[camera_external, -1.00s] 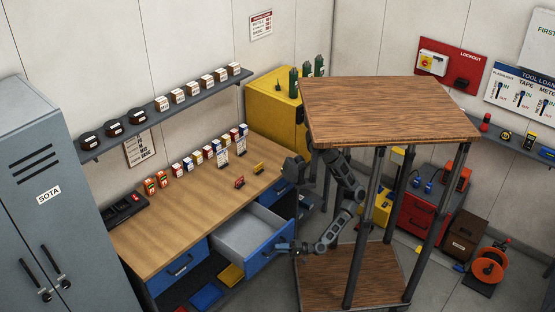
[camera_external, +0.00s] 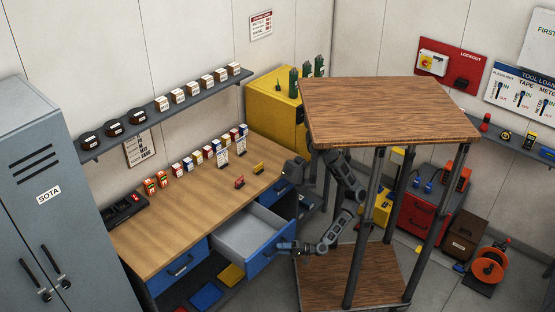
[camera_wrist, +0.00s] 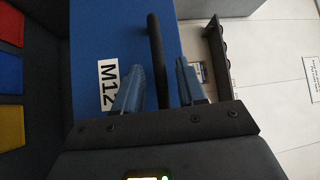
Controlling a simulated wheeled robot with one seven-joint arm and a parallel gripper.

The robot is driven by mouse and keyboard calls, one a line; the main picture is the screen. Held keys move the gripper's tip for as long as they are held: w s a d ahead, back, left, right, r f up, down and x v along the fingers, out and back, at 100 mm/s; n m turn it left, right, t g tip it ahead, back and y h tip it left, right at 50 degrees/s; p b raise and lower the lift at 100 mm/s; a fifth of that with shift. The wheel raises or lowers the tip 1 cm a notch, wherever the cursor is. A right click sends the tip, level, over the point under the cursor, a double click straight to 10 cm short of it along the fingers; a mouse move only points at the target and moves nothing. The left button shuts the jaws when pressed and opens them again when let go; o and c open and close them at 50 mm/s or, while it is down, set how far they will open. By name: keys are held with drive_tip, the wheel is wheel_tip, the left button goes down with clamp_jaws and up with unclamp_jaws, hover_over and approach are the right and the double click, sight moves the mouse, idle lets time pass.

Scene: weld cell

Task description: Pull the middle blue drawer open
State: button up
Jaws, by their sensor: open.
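The middle blue drawer (camera_external: 264,258) of the wooden-topped bench stands pulled out, its grey inside showing in the external view. Its blue front (camera_wrist: 88,35) fills the upper left of the wrist view, with a white M12 label (camera_wrist: 107,85). The dark bar handle (camera_wrist: 156,38) runs down between the two blue fingers of my gripper (camera_wrist: 157,68). The fingers are apart, with a gap on each side of the bar. In the external view my gripper (camera_external: 287,248) is small and dark at the drawer front, and its fingers are hard to make out.
Another blue drawer (camera_external: 181,268) is shut at the left. Red, blue and yellow bins (camera_external: 206,296) lie below. Small boxes (camera_external: 209,152) line the bench top (camera_external: 185,212).

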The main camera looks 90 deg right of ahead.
drive_tip(key=s+f+b, duration=0.1)
drive_tip(key=s, duration=0.6)
drive_tip(key=shift+s+b, duration=0.3)
drive_tip(key=shift+b, duration=0.05)
